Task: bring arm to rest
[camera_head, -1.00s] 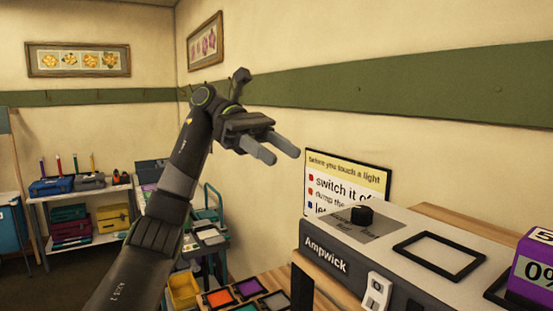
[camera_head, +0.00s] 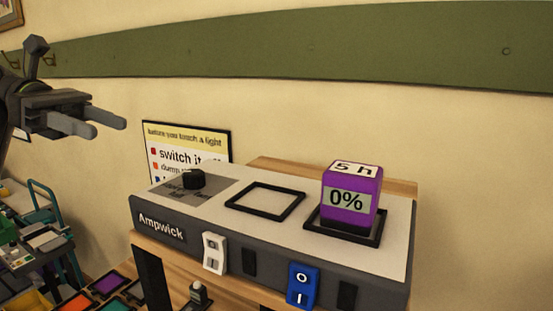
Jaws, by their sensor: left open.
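My left gripper (camera_head: 100,120) is at the left edge of the head view, raised in front of the wall. Its two grey fingers point right and stand apart, with nothing between them. It is above and to the left of the grey Ampwick unit (camera_head: 270,245), well clear of it. Most of the left arm is cut off by the picture's edge. My right gripper is not in view.
A purple block (camera_head: 367,184) marked 0% and 5 h sits in the unit's right framed bay; the left bay (camera_head: 265,200) is empty. The unit has a black knob (camera_head: 194,179), a white switch (camera_head: 214,253) and a blue switch (camera_head: 303,286). A sign (camera_head: 188,142) stands behind.

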